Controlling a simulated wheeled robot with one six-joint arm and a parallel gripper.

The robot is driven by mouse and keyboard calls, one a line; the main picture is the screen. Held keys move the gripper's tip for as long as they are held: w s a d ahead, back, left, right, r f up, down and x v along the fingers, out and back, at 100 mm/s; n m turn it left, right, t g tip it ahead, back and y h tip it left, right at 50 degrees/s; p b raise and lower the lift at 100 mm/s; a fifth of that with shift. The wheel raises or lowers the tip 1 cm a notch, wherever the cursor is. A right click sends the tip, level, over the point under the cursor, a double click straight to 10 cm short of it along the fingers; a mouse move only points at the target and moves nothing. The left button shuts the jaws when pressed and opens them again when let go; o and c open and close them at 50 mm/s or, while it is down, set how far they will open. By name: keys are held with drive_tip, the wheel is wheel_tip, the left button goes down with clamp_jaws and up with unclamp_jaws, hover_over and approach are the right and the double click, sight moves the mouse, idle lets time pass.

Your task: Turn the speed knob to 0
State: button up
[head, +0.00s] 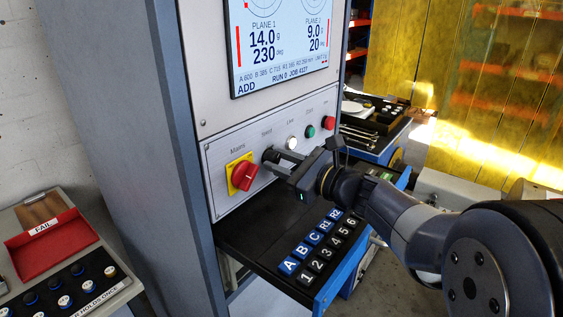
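The speed knob (268,155) is a dark knob on the pale control panel, below a small label that looks like "Speed". It is mostly hidden by my gripper (275,160), which reaches in from the right with its fingertips at the knob. A gap shows between the two fingers. I cannot tell whether they press on the knob or only stand around it. The knob's pointer and scale are hidden, so its setting cannot be read.
Left of the knob is a red mains switch (243,175) on a yellow plate. To the right are a white lamp (292,143), a green button (310,132) and a red button (328,123). The screen (280,45) is above. A keyed shelf (262,235) juts out below my gripper.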

drive_tip(key=c, duration=0.4)
drive_tip(key=shift+c, duration=0.2)
drive_tip(key=shift+f+b, duration=0.1)
drive_tip(key=shift+b, duration=0.3)
drive_tip(key=n+b, duration=0.6)
drive_tip(key=b, duration=0.4)
drive_tip(key=shift+f+n, duration=0.15)
drive_tip(key=shift+n, duration=0.25)
drive_tip(key=shift+n+b, duration=0.6)
drive_tip(key=shift+r, duration=0.25)
drive_tip(key=o, duration=1)
drive_tip(key=shift+c, duration=0.2)
